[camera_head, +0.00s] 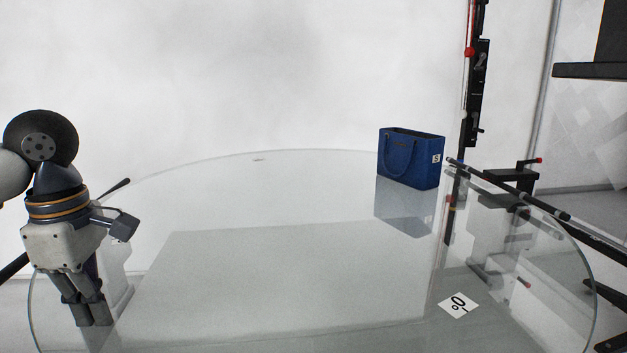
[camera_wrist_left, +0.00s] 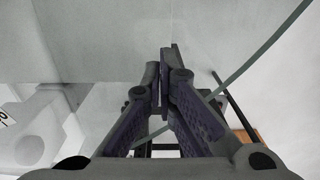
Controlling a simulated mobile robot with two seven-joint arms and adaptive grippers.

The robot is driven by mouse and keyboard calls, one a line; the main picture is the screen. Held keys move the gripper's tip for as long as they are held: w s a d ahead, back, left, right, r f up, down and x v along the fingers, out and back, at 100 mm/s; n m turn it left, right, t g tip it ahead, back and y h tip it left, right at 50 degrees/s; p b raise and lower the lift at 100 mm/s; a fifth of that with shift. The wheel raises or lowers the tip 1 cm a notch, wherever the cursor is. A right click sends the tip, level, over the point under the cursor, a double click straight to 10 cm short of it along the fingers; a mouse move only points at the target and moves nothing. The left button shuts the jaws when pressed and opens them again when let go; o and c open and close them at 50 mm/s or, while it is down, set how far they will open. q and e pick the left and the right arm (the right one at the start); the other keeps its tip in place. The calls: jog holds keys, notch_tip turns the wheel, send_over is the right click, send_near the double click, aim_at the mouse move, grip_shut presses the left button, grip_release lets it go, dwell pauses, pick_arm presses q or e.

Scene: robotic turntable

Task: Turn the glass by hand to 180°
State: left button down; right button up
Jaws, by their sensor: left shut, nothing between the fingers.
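The round glass turntable top (camera_head: 290,220) fills the lower part of the head view. A white label reading 0° (camera_head: 459,306) lies at its front right. My left gripper (camera_head: 94,324) points down at the left side of the glass, close to its left rim. Its fingers are shut with nothing between them. The closed fingers show in the left wrist view (camera_wrist_left: 165,85), with the curved glass edge (camera_wrist_left: 262,48) to their right. I cannot tell whether the fingertips touch the glass. My right gripper is not in view.
A blue handbag (camera_head: 410,160) with a small white tag stands upright on the far right part of the glass. Black stand gear and rods (camera_head: 510,185) are at the right rim. The middle of the glass is clear.

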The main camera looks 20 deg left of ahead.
pick_arm(q)
jog(key=shift+w+a, duration=0.2)
jog(key=shift+a, duration=0.6)
jog(key=shift+w+a, duration=0.15)
jog(key=shift+a, duration=0.6)
jog(key=shift+a+f, duration=0.15)
jog(key=shift+a, duration=0.25)
jog(key=shift+d+f, duration=0.1)
